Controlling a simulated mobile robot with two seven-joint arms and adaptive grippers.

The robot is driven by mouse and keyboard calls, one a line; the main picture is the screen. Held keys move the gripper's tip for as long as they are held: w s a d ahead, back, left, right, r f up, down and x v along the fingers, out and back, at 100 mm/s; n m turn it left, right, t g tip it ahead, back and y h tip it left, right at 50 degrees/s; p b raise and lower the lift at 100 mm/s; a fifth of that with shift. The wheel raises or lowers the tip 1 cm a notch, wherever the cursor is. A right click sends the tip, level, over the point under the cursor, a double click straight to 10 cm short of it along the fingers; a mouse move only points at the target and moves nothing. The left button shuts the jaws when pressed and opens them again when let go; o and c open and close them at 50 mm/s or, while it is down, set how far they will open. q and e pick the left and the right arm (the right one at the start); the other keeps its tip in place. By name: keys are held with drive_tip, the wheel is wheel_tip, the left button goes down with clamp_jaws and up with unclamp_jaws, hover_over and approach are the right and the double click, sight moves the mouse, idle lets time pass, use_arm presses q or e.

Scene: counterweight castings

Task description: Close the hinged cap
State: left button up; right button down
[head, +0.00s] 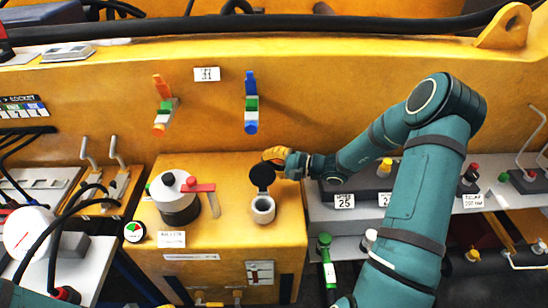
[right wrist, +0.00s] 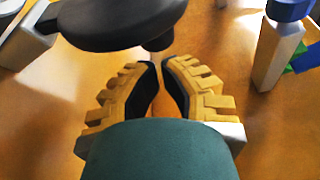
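The hinged cap (head: 262,177) is a black disc standing open, raised above the pale grey round neck (head: 263,209) on the yellow block. The neck's dark mouth is uncovered. My right gripper (head: 273,155) has yellow ribbed fingers and is just behind and above the cap. In the right wrist view its fingers (right wrist: 161,66) are nearly together with nothing between them. A dark rounded shape, seemingly the cap (right wrist: 120,20), is close beyond the fingertips there; I cannot tell whether they touch. My left gripper is not in view.
A black-and-white pot with a red handle (head: 202,187) stands left of the neck. An orange lever (head: 161,88) and a blue lever (head: 251,83) are on the yellow wall behind. A grey shelf with labelled boxes (head: 344,201) lies to the right, under my right arm.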

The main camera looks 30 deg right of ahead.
drive_tip(key=shift+s+a+r, duration=0.15)
drive_tip(key=shift+s+a, duration=0.1)
drive_tip(key=shift+s, duration=0.2)
